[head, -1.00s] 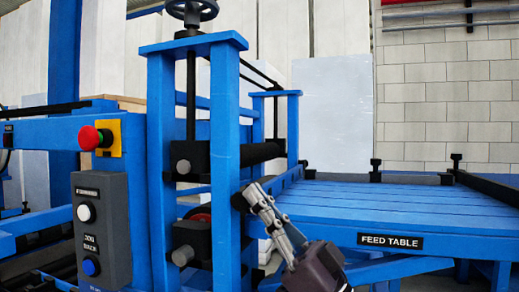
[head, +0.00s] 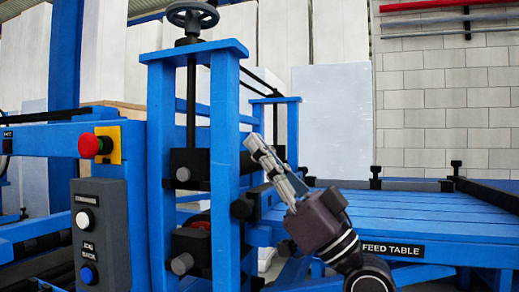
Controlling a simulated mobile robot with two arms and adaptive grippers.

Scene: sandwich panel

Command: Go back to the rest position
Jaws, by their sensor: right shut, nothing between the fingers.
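My right gripper (head: 262,150) is in the head view, right of the blue upright of the press frame (head: 224,170) and in front of the feed table (head: 400,212). It points up and to the left. Its fingers lie together and hold nothing. The dark gripper body and part of my right arm show below it, covering the left end of the feed table's edge. My left gripper is not in view.
A control box (head: 101,232) with a white and a blue button stands at the lower left, under a red emergency button (head: 90,145). A handwheel (head: 192,15) tops the frame. White panels (head: 330,120) stand behind. The feed table top is bare.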

